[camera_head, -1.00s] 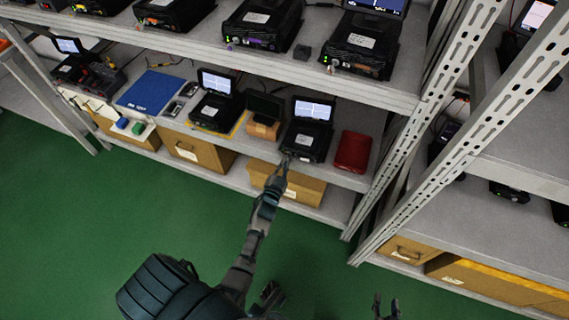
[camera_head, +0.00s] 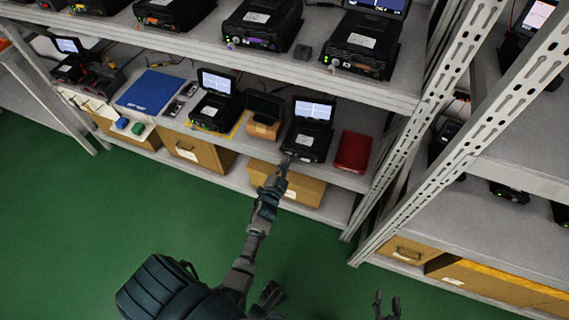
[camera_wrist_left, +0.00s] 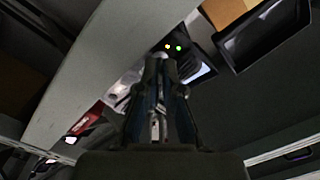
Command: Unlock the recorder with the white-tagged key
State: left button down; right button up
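The recorder (camera_head: 305,140) is a black box with a lit screen. It stands on the middle shelf, left of a red case. My left gripper (camera_head: 285,164) is at its front lower edge, with the fingertips at or very near the front face. In the left wrist view my left gripper's fingers (camera_wrist_left: 166,62) run close together, just below a green and an amber light. Whether they grip something is too dark to tell. I cannot make out the white-tagged key or a lock. My right gripper (camera_head: 386,304) is low at the bottom edge, its fingers apart and empty.
The red case (camera_head: 353,152) lies right of the recorder. A small dark screen on a cardboard box (camera_head: 263,129) and another black device (camera_head: 212,108) stand to its left. Slotted rack posts (camera_head: 455,130) rise at the right. Green floor (camera_head: 130,220) is clear.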

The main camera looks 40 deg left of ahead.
pick_arm(q)
jog(key=shift+w+d+r, duration=0.1)
jog(key=shift+d+r, duration=0.05)
jog(key=c, duration=1.3)
grip_release()
jog(key=shift+c, duration=0.2)
jog(key=v, duration=1.2)
